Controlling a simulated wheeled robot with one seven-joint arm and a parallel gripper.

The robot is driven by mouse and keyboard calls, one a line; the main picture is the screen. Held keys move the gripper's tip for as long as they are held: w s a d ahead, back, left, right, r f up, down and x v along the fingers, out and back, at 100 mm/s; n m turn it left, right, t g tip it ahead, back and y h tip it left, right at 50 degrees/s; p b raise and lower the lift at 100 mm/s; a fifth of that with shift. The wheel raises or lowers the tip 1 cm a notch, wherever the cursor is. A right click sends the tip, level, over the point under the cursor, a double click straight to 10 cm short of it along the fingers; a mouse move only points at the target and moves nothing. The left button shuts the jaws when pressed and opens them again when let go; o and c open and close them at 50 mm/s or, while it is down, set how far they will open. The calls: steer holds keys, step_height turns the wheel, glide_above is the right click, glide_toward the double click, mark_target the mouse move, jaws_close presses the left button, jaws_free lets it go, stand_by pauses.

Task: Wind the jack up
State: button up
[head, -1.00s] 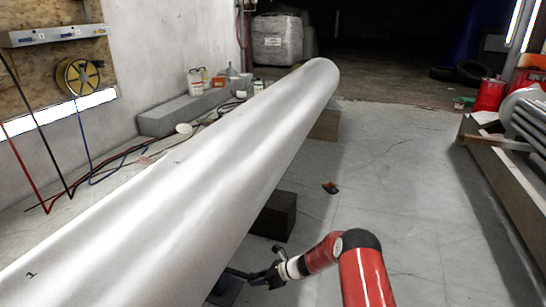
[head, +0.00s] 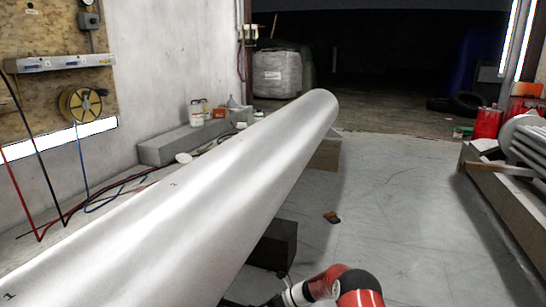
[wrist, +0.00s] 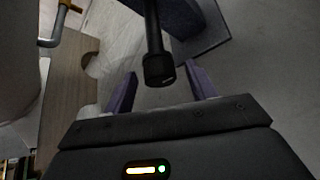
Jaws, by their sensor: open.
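In the wrist view, a dark rod with a thick black knob (wrist: 159,70), which looks like the jack's crank handle, points towards my gripper (wrist: 161,72). The two purple-grey fingers are open, one on each side of the knob, with gaps visible. Behind it is a dark blue-grey plate (wrist: 205,42), seemingly part of the jack. In the head view, the red and black arm reaches the bottom edge and the gripper's fingers are not clear there. The jack's body is mostly hidden by the long silver pipe (head: 215,185) or out of frame.
A dark block (head: 275,243) stands under the pipe, close to my arm, and a brown block (head: 326,155) supports its far end. A small orange-black object (head: 331,217) lies on the floor. The floor right of the pipe is mostly free, up to a wooden-sided rack (head: 500,195).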

steer(key=n+t+h, duration=0.1)
steer(key=n+t, duration=0.1)
steer(key=n+t+h, duration=0.1)
steer(key=n+t, duration=0.2)
steer(key=s+n+t+h+b, duration=0.1)
steer(key=n+t, duration=0.1)
steer(key=t, duration=0.1)
steer(key=shift+a+n, duration=0.2)
steer(key=shift+n, duration=0.1)
stand_by(0.7)
steer(key=shift+c, duration=0.5)
